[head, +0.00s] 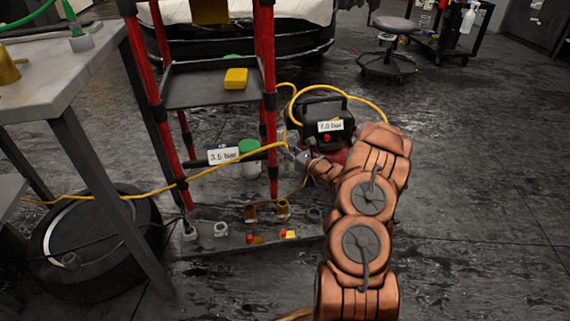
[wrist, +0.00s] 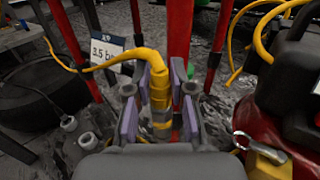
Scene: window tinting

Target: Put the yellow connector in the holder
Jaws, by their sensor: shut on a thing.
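The yellow connector (wrist: 158,88) stands between the purple pads of my gripper (wrist: 153,98) in the wrist view, with a yellow hose leading from its top. My gripper is shut on it. In the head view my gripper (head: 298,156) is in front of the red compressor, and the yellow hose (head: 150,193) runs to it from the left. Which part is the holder is not clear; small grey and brassy fittings (head: 266,212) stand on a low board (head: 205,246) below and left of my gripper. The connector's lower end is partly hidden by the gripper.
A red-framed shelf rack (head: 262,75) stands just left of my gripper. A compressor (head: 327,116) labelled 7.0 bar is close behind. A 3.5 bar sign (head: 223,155) hangs at the rack. A workbench (head: 60,90) and tyre (head: 95,240) are left. Floor at right is clear.

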